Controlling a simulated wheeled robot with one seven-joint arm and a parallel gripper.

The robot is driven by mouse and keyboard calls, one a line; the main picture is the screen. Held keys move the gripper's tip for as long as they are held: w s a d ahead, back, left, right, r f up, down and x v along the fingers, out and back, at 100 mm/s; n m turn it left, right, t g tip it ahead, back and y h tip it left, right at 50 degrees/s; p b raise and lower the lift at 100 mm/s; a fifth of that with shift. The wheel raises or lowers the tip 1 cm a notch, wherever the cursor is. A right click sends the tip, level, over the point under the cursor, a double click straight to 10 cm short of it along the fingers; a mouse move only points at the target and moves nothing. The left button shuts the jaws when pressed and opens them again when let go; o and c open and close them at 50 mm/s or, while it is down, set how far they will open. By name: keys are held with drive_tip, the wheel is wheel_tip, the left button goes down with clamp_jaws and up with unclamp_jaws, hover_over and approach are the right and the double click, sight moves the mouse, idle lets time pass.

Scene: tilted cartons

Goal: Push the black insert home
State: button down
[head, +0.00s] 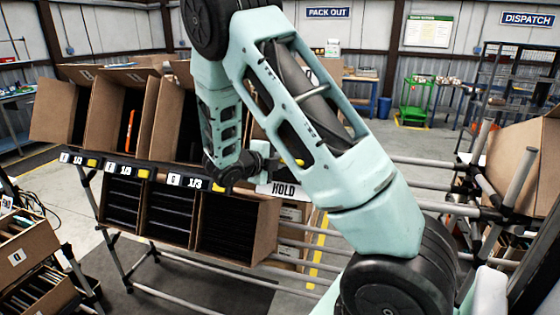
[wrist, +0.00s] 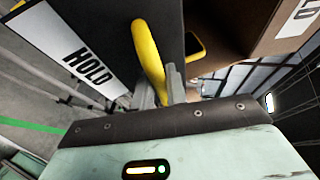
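Black upright inserts fill the lower cartons, such as the black insert (head: 225,226) in the carton beside the HOLD sign; I cannot tell which one the task means. In the wrist view a flat dark panel (wrist: 100,28) stands beyond my gripper. A yellow curved bar (wrist: 146,50) lies between the two grey fingers of my gripper (wrist: 157,82), which sit close on either side of it. What the bar joins is hidden. In the head view my arm's end is at the rack's middle rail, left of the HOLD sign (head: 284,190), and my fingers are mostly hidden.
Open tilted cartons (head: 107,108) stand along the upper rack, partly hidden by my arm. The rail carries number labels and yellow tabs (head: 143,173). A carton wall (wrist: 238,28) rises close on the right in the wrist view. Bare rollers (head: 440,183) extend right.

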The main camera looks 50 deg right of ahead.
drive_tip(key=shift+d, duration=0.1)
drive_tip(key=d, duration=0.1)
drive_tip(key=w+d+f, duration=0.1)
drive_tip(key=d+f, duration=0.1)
drive_tip(key=shift+w+d, duration=0.15)
drive_tip(key=shift+w, duration=0.1)
drive_tip(key=c, duration=1.4)
unclamp_jaws()
drive_tip(key=shift+d+f, duration=0.1)
drive_tip(key=b+v, duration=0.3)
drive_tip(key=v, duration=1.4)
drive_tip(key=shift+a, duration=0.25)
drive_tip(key=shift+s, duration=0.15)
